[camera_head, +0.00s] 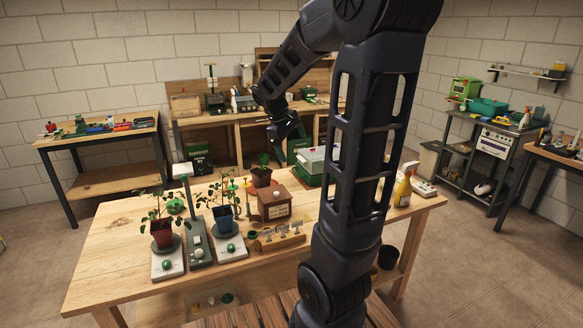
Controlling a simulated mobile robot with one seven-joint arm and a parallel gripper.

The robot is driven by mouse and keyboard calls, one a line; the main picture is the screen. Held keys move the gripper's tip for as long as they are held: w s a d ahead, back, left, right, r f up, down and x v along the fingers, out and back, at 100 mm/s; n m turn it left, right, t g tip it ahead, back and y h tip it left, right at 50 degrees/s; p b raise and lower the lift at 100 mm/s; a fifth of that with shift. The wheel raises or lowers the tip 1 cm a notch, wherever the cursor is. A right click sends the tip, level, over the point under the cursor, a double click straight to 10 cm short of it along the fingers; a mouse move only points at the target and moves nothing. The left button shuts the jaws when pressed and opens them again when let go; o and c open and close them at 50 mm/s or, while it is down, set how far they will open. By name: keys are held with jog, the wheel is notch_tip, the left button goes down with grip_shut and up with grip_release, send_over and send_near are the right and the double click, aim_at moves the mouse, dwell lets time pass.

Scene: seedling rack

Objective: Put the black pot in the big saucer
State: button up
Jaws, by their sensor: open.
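My gripper (288,136) hangs open and empty above the back part of the wooden table, apart from everything on it. A black-looking pot (388,257) shows low at the right, below the tabletop, partly hidden by my arm. A red-brown pot (161,232) with a plant stands on a dark round saucer (167,247) at the left. A blue pot (224,216) stands nearby; I cannot tell which saucer is the big one.
The brown box (275,203) stands mid-table, with a small wooden label holder (278,238) in front. A white-and-green case (316,163) and a yellow spray bottle (402,188) stand to the right. My arm hides part of the table. The tabletop's left end is clear.

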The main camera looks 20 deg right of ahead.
jog(key=s+a+r+m+t+y, duration=0.1)
jog(key=s+a, duration=0.3)
jog(key=s, duration=0.6)
jog(key=s+a+r+m+t+y, duration=0.1)
jog(key=s+a+m+t+y, duration=0.1)
jog(key=s, duration=0.8)
jog(key=a+m+y, duration=0.1)
jog(key=a+m, duration=0.1)
jog(key=a, duration=0.1)
jog(key=shift+s+m+y, duration=0.3)
jog(key=shift+y, duration=0.1)
